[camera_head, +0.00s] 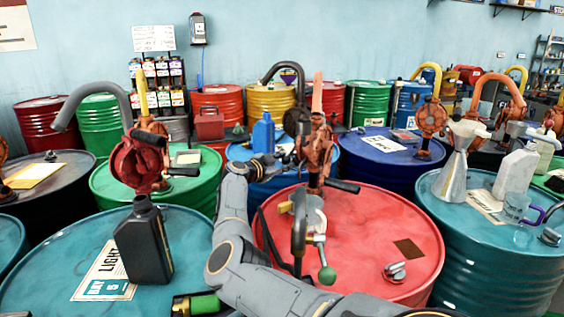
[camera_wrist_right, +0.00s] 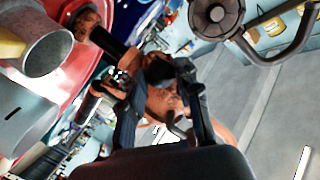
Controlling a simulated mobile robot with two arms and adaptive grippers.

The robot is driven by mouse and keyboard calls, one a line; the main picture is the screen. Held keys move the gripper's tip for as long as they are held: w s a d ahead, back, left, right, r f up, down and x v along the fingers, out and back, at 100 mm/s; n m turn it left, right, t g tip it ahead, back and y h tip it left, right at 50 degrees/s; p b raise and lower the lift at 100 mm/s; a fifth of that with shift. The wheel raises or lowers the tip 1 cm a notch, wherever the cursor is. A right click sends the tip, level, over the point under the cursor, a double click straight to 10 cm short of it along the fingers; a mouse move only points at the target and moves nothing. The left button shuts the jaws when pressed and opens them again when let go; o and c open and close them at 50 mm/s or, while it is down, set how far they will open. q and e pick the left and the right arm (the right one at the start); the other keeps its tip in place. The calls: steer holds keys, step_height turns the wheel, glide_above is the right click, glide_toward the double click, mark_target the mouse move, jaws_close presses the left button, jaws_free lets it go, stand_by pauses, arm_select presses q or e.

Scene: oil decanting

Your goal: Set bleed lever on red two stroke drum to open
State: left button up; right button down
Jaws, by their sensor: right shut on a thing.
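The red drum (camera_head: 365,235) stands in the centre of the head view. A worn orange pump (camera_head: 315,150) rises from its back edge, with a black handle (camera_head: 343,186) to the right. A grey fitting on the drum has a lever with a green ball (camera_head: 327,275). My right gripper (camera_head: 278,160) is beside the pump, partly hidden by its own arm. In the right wrist view its fingers (camera_wrist_right: 160,75) are closed around a dark part in front of an orange body. The exact part and the bleed lever's position are unclear.
A teal drum (camera_head: 180,240) with a black bottle (camera_head: 144,245) stands left. Another teal drum (camera_head: 480,262) with a metal funnel (camera_head: 457,165) stands right. A blue bottle (camera_head: 263,135) stands behind my gripper. Drums crowd closely around; a loose cap (camera_head: 394,272) lies on the red lid.

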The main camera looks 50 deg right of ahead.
steer(key=c, duration=1)
jaws_free()
steer(key=shift+s+f, duration=0.15)
steer(key=shift+f, duration=0.8)
steer(key=shift+o, duration=0.2)
steer(key=shift+d, duration=0.25)
steer(key=shift+a+r, duration=0.15)
steer(key=shift+r, duration=0.15)
steer(key=a+r, duration=0.2)
steer(key=a, duration=0.9)
steer(key=shift+a, duration=0.3)
steer(key=shift+r, duration=0.15)
